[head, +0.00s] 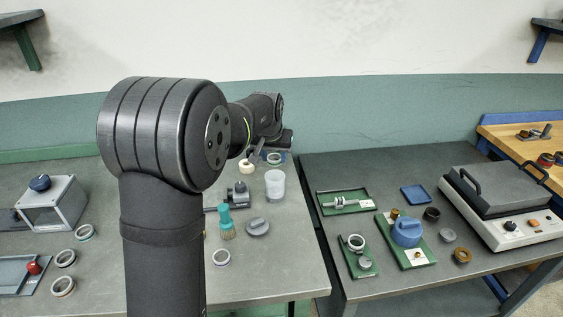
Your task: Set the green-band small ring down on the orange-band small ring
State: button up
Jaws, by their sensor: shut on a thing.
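My arm reaches to the back of the left bench, and my gripper (257,156) is small and partly hidden there, low over the bench. It is shut on a small ring; the ring's band is too small to read. A pale ring with a dark greenish edge (274,158) shows just right of the fingers, at a blue patch. A cream ring (247,166) lies just in front of the gripper. I cannot tell for sure which ring is the orange-band small ring. Whether the held ring touches another is hidden.
Several rings (66,258) lie at the left bench's left side, near a grey box with a blue knob (50,197). A white cup (275,183), a teal brush (225,221) and a grey lidded pot (258,227) stand nearer. The right bench holds green trays (345,203) and a machine (510,205).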

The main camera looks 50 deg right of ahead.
jog(key=shift+f, duration=2.4)
jog(key=o, duration=1.1)
jog(key=shift+r, duration=0.1)
jog(key=v, duration=1.7)
jog(key=shift+s+a+r, duration=0.1)
